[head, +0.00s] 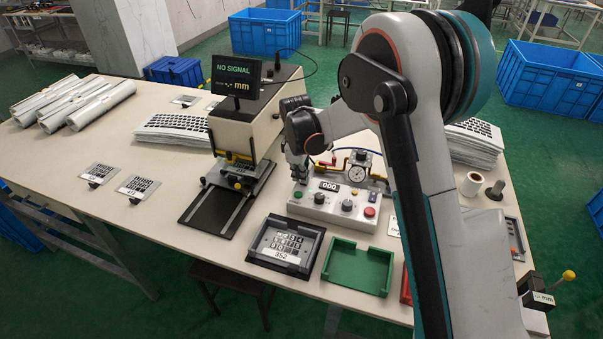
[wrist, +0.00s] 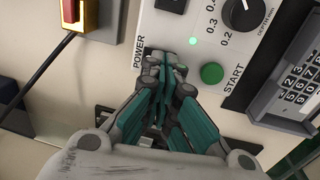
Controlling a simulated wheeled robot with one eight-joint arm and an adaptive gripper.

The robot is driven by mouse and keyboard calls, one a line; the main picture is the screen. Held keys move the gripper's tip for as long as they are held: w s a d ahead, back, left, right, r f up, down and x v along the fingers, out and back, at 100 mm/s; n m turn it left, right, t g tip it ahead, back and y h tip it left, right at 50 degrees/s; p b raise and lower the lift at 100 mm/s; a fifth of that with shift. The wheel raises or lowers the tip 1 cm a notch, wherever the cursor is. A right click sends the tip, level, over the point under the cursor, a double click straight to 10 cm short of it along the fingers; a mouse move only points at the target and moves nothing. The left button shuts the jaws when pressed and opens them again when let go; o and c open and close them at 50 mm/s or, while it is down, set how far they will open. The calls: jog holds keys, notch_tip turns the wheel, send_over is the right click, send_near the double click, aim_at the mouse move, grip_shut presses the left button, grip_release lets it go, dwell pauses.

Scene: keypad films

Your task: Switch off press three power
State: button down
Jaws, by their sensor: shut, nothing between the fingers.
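The grey control box (head: 330,205) stands on the table, with a small display reading 000, knobs and buttons. My gripper (head: 300,177) points down over its back left part. In the wrist view, my gripper (wrist: 165,65) is shut and empty, its tips beside the POWER label (wrist: 138,52). The power switch is covered by the fingertips, so I cannot tell its position or whether I touch it. A small green lamp (wrist: 194,41) is lit. The green START button (wrist: 212,73) and a black depth knob (wrist: 240,15) are clear of the fingers.
A black tray with a keypad film marked 352 (head: 284,244) and a green tray (head: 355,268) lie in front of the box. The press (head: 232,140), its screen reading NO SIGNAL, stands left.

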notch_tip(320, 180, up, 14)
jog(key=s+p, duration=0.1)
jog(key=p, duration=0.4)
jog(key=shift+s+a, duration=0.25)
jog(key=shift+a, duration=0.05)
jog(key=shift+w+r, duration=0.2)
jog(key=shift+w, duration=0.5)
jog(key=shift+f+b, duration=0.1)
jog(key=shift+b, duration=0.2)
jog(key=f+b, duration=0.1)
jog(key=f, duration=0.3)
jog(key=w+f+b, duration=0.1)
jog(key=f+b, duration=0.1)
jog(key=f, duration=0.3)
jog(key=f+b, duration=0.1)
jog(key=f, duration=0.3)
jog(key=shift+w+d+f+b, duration=0.3)
jog(key=shift+d+f+b, duration=0.1)
